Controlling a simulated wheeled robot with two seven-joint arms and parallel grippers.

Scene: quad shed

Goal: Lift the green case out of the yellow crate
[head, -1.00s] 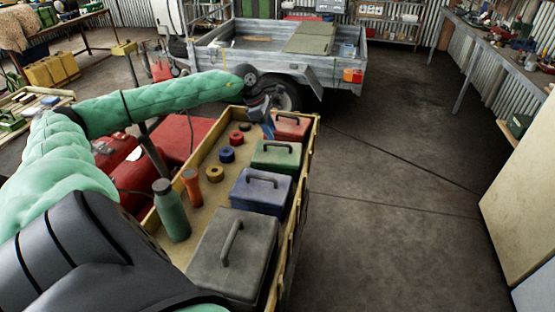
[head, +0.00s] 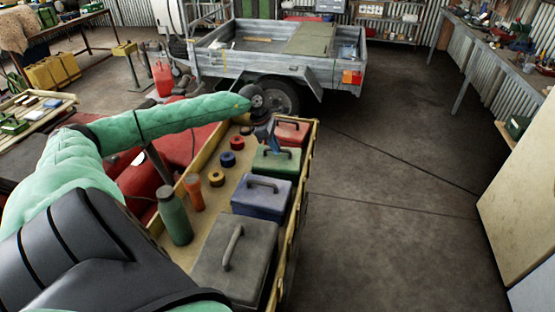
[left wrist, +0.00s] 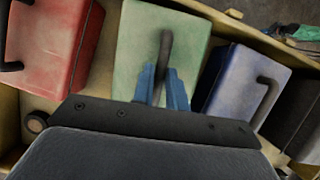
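The green case (head: 280,163) stands upright in the yellow crate (head: 309,172), with a dark handle on its lid. It sits between the red case (head: 293,132) and the blue case (head: 262,198). My left gripper (head: 268,139) is over the green case's lid at the handle. In the left wrist view my left gripper (left wrist: 164,88) has its blue fingers on both sides of the handle of the green case (left wrist: 142,42). The fingers look apart, not visibly pressed on the handle. My right gripper is not in view.
The crate also holds a grey case (head: 237,262), a green bottle (head: 174,215), an orange flashlight-like item (head: 194,192) and several tape rolls. A trailer (head: 310,72) stands behind. The floor (head: 395,190) right of the crate is clear.

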